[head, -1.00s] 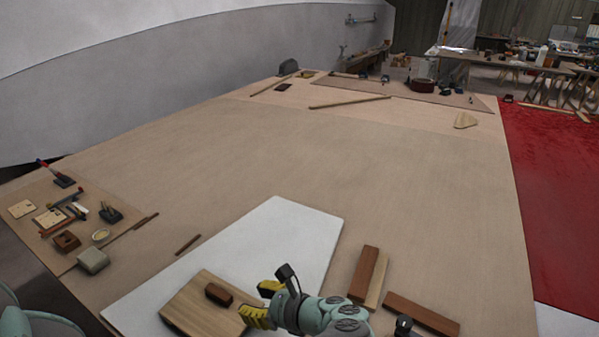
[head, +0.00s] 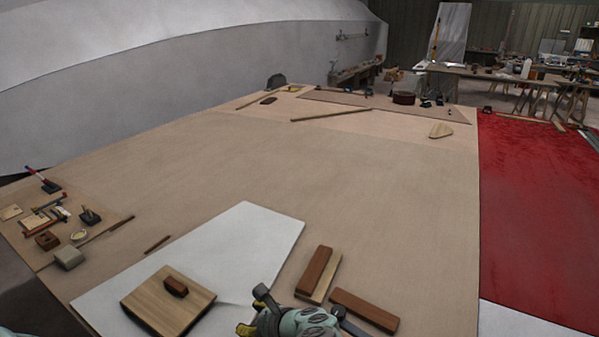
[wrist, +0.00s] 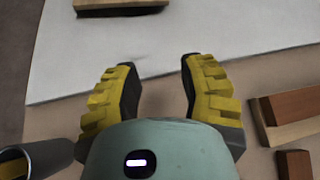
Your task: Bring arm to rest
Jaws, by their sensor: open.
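My gripper shows in the wrist view (wrist: 160,85) with its two yellow-padded fingers spread apart and nothing between them. In the head view my gripper (head: 252,312) is at the bottom, partly cut off by the frame edge, over the right edge of the white sheet (head: 255,230). A square wooden board (head: 150,300) with a dark red-brown block (head: 176,286) on it lies on the sheet, left of my gripper. The board's edge also shows at the top of the wrist view (wrist: 115,12).
Red-brown and pale wood strips (head: 316,272) and another red-brown strip (head: 364,310) lie right of my gripper. Small tools and blocks (head: 68,257) crowd the table's left side. A red surface (head: 535,210) lies at right. The middle of the tabletop (head: 290,165) is clear.

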